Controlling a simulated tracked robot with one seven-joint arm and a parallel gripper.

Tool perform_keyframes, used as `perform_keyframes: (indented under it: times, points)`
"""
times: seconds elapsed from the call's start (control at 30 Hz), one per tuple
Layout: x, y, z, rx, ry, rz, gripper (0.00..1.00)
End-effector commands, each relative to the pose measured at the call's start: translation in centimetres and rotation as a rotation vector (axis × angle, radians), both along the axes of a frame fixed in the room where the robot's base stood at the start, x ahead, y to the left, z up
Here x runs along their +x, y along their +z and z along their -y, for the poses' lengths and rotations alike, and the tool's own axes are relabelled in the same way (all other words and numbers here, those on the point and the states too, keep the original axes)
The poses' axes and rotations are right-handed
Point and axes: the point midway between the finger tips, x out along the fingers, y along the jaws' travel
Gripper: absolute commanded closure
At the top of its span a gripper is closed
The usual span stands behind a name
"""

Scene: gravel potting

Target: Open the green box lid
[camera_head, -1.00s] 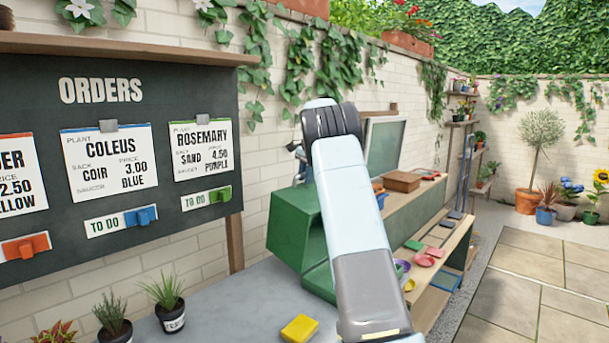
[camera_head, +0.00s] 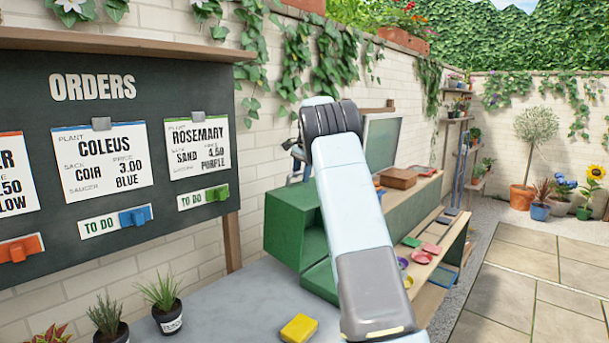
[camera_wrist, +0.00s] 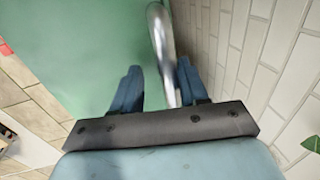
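The green box (camera_head: 319,281) stands on the grey counter beside the brick wall, partly hidden behind my arm. Its hollow green lid (camera_head: 290,228) is raised and tipped back above it, with the dark inner side showing. In the wrist view the lid's outer face (camera_wrist: 95,45) fills the upper left. A curved silver handle (camera_wrist: 163,45) runs from it between the two blue fingers of my gripper (camera_wrist: 158,70). The fingers are apart, with the handle closer to the right finger and a clear gap on the left. Contact with the right finger cannot be told.
The brick wall (camera_wrist: 240,60) is close on the right in the wrist view. An orders board (camera_head: 110,150) hangs at left. A yellow block (camera_head: 299,328) and potted plants (camera_head: 163,302) stand on the counter. A wooden shelf with coloured saucers (camera_head: 421,257) lies right of my arm.

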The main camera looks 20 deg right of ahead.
Motion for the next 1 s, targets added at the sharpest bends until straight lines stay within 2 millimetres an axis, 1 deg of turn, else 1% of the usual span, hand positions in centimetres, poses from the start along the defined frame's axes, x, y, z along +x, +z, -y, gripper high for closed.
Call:
perform_keyframes:
  times: [0.13,0.23,0.37,0.6,0.7,0.83,1.0]
  points:
    - [-0.1,0.4,0.0,0.001,0.000,0.000,0.58]
    - [-0.2,1.5,0.1,0.000,0.001,0.001,0.58]
    - [-0.5,3.7,0.2,0.000,0.002,0.003,0.58]
    - [-1.3,8.4,0.7,-0.001,0.001,0.003,0.58]
    - [-1.6,10.1,0.8,-0.001,0.001,0.001,0.58]
    - [-1.8,11.8,1.0,-0.001,0.001,0.001,0.58]
    - [-2.1,13.0,1.1,0.000,0.000,-0.001,0.58]
